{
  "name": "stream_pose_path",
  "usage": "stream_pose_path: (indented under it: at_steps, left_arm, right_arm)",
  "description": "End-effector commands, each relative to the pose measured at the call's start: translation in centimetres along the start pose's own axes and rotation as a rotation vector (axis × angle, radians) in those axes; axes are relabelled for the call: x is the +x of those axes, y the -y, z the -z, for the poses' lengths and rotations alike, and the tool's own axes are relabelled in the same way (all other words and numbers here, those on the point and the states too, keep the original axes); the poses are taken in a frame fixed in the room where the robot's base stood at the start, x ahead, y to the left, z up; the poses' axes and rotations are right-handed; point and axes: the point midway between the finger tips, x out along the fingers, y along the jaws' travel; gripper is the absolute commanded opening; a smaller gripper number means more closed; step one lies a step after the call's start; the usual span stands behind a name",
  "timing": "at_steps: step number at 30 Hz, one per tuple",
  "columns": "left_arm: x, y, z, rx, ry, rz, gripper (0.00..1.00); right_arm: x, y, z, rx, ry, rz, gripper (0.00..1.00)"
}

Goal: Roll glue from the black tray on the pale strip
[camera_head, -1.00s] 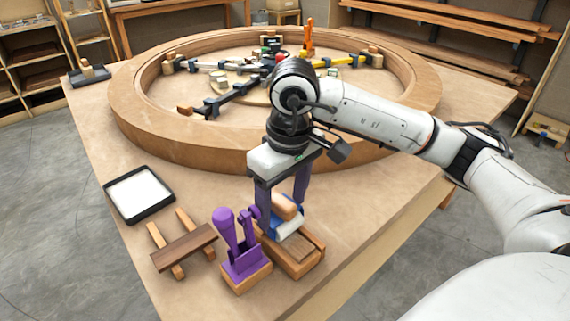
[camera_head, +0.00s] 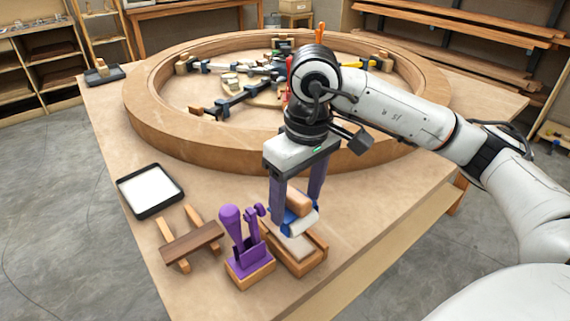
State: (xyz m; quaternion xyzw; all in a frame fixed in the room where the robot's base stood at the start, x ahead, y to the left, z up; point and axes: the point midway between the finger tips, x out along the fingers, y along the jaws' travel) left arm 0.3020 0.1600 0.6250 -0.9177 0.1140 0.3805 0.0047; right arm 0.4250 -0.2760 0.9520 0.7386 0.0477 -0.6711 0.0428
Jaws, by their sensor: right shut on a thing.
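The black tray (camera_head: 178,203) lies flat on the table at the left, with a white layer (camera_head: 150,189) inside. My right gripper (camera_head: 296,200) points down at the front of the table and is shut on the roller. The roller has a wooden handle (camera_head: 299,203), a blue frame and a white cylinder (camera_head: 301,222). It is just above or at a wooden holder (camera_head: 298,262); the exact gap is hard to tell. I cannot pick out the pale strip for certain. My left gripper is not in view.
A purple tool stand (camera_head: 248,262) is beside the holder on the left. A dark brown slat (camera_head: 192,243) lies across two wooden rests. A large wooden ring (camera_head: 180,140) with clamps fills the back of the table. Bare table lies between tray and ring.

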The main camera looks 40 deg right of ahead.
Motion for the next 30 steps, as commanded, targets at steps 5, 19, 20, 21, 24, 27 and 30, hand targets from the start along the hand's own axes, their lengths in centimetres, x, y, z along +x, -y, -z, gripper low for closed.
stream_pose_path:
  at_steps: [5, 19, 20, 21, 24, 27, 30]
  left_arm:
    - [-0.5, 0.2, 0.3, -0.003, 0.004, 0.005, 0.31]
    - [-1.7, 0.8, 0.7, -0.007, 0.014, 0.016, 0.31]
    - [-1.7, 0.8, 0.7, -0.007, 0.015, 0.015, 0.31]
    - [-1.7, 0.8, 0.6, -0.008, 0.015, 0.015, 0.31]
    - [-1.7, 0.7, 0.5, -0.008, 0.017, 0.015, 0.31]
    - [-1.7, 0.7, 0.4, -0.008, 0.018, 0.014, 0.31]
    - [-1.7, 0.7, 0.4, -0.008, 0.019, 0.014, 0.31]
  right_arm:
    - [-1.9, -0.2, 0.1, 0.006, -0.005, -0.001, 0.43]
    - [-5.1, -0.7, 0.0, 0.019, -0.004, -0.002, 0.43]
    - [-5.2, -0.7, 0.0, 0.019, -0.004, -0.002, 0.43]
    - [-5.2, -0.7, -0.1, 0.019, -0.003, -0.002, 0.43]
    - [-5.2, -0.7, -0.1, 0.019, -0.003, -0.002, 0.43]
    - [-5.1, -0.7, -0.1, 0.019, -0.003, -0.002, 0.43]
    - [-5.1, -0.7, -0.1, 0.019, -0.003, -0.002, 0.43]
